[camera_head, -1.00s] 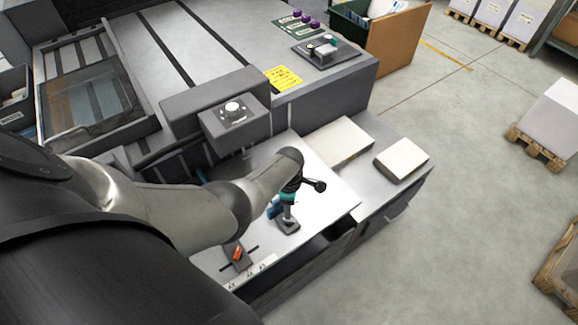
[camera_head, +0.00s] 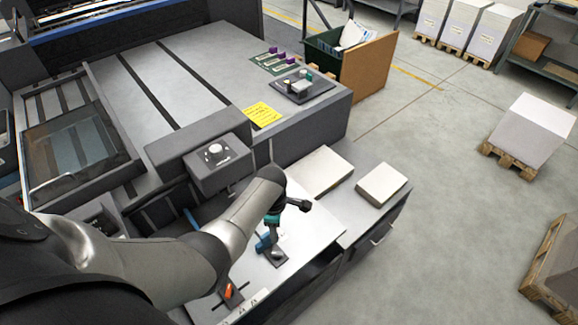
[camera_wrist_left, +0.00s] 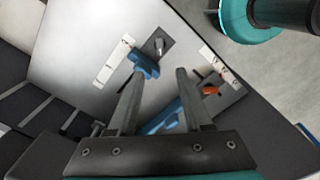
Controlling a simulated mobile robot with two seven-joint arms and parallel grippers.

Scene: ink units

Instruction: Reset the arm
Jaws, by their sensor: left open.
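My left arm reaches in from the left in the head view, over the pale work plate (camera_head: 305,215). In the left wrist view my left gripper (camera_wrist_left: 161,66) has its two fingers apart, with nothing held. Blue parts (camera_wrist_left: 145,60) show by the left fingertip and between the fingers; I cannot tell whether they touch. An orange switch (camera_wrist_left: 210,90) lies right of the fingers; it also shows in the head view (camera_head: 230,291). A small grey lever on a dark base (camera_wrist_left: 158,46) is beyond the fingertips. My right gripper is not in view.
A grey control box (camera_head: 217,165) stands behind my arm. Two pale stacks (camera_head: 320,172) (camera_head: 383,184) lie right of the plate. A yellow label (camera_head: 262,114) and purple-topped items (camera_head: 283,61) are farther back. Open floor (camera_head: 440,200) lies to the right.

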